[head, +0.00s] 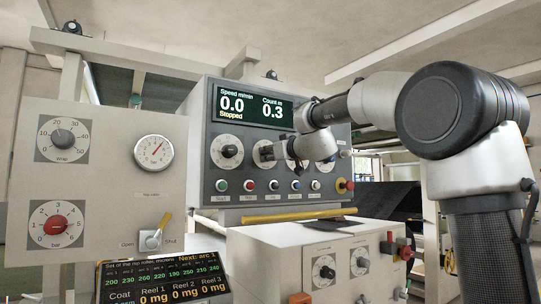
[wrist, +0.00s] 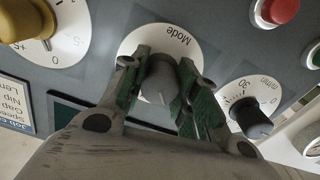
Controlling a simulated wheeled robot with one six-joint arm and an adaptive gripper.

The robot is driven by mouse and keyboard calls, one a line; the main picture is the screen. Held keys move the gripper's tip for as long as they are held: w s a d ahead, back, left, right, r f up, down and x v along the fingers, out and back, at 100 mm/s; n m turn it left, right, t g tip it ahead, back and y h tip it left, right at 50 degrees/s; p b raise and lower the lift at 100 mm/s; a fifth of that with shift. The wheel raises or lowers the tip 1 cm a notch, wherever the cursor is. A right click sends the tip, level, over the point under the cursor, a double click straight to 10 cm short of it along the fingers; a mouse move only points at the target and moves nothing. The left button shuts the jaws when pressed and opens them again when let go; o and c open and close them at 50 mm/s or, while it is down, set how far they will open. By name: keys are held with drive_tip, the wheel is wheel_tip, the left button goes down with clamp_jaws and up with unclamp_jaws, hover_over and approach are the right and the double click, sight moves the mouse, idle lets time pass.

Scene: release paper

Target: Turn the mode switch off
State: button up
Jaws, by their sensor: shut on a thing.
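The mode switch (wrist: 160,86) is a dark grey knob on a white round dial plate marked "Mode", which appears upside down in the wrist view. My gripper (wrist: 161,68) has its two green-padded fingers on either side of the knob and is shut on it. The fingers hide parts of the dial, and I cannot read the switch's position. In the head view my gripper (head: 268,153) reaches the grey control panel (head: 205,125) from the right, and it hides most of the mode switch there.
Coloured buttons, including a red one (head: 249,186), run below the dials. The display (head: 252,106) above reads 0.0, Stopped. A gauge panel (head: 100,190) stands at left.

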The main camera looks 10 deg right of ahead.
drive_tip(key=m, duration=0.4)
drive_tip(key=shift+m, duration=2.2)
drive_tip(key=o, duration=1)
drive_tip(key=shift+o, duration=0.2)
drive_tip(key=shift+s, duration=0.15)
drive_tip(key=v, duration=1.1)
drive_tip(key=shift+s, duration=0.35)
